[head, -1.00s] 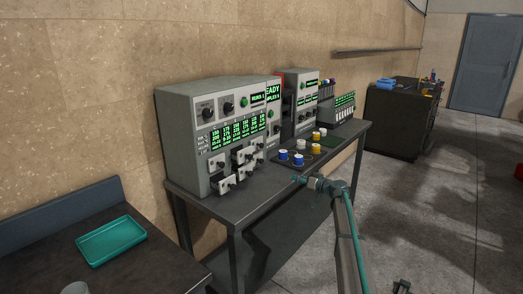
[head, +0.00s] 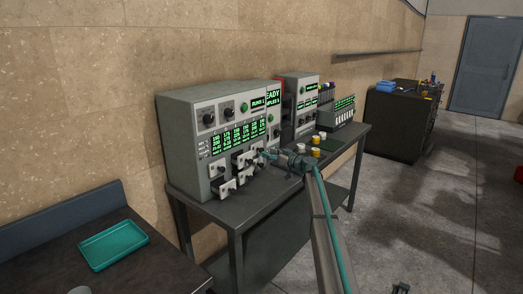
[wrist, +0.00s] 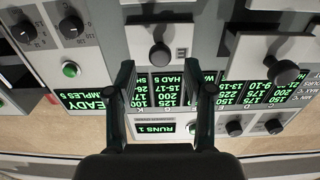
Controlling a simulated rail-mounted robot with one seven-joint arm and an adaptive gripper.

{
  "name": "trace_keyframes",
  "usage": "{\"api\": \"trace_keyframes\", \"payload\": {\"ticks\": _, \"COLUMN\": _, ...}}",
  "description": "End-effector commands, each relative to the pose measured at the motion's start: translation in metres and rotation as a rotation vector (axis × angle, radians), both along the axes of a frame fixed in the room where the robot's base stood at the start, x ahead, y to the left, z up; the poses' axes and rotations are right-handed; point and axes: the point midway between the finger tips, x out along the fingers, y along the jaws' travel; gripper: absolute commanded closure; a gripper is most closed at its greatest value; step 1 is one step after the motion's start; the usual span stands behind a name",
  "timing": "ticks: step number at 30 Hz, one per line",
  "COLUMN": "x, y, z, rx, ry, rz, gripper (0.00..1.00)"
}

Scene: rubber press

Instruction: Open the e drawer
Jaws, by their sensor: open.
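The press unit (head: 205,120) bears several small drawers with pale fronts and dark round knobs below its green readouts. My gripper (head: 266,156) is at the right end of these drawers in the head view. In the wrist view my open gripper (wrist: 164,78) has one finger on each side of a drawer knob (wrist: 160,55) in the picture. I cannot tell whether the fingertips reach around the knob. A letter that looks like E shows beside this drawer front (wrist: 147,38), but the lettering is small and upside down. Nothing is held.
A yellow-topped cylinder (head: 316,152) and white ones stand on the bench (head: 220,212). A teal tray (head: 112,246) lies on the table at front left. The bench front is clear.

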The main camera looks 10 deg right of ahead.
Motion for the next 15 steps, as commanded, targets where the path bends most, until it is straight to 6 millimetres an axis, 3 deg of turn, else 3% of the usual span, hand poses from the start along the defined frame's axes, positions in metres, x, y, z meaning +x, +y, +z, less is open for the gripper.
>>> {"api": "trace_keyframes", "payload": {"ticks": 6, "x": 0.029, "y": 0.025, "z": 0.003, "rx": 0.0, "ry": 0.0, "rz": 0.001, "gripper": 0.47}}
{"api": "trace_keyframes", "payload": {"ticks": 15, "x": 0.039, "y": 0.037, "z": 0.0, "rx": 0.0, "ry": 0.0, "rz": 0.0, "gripper": 0.47}}
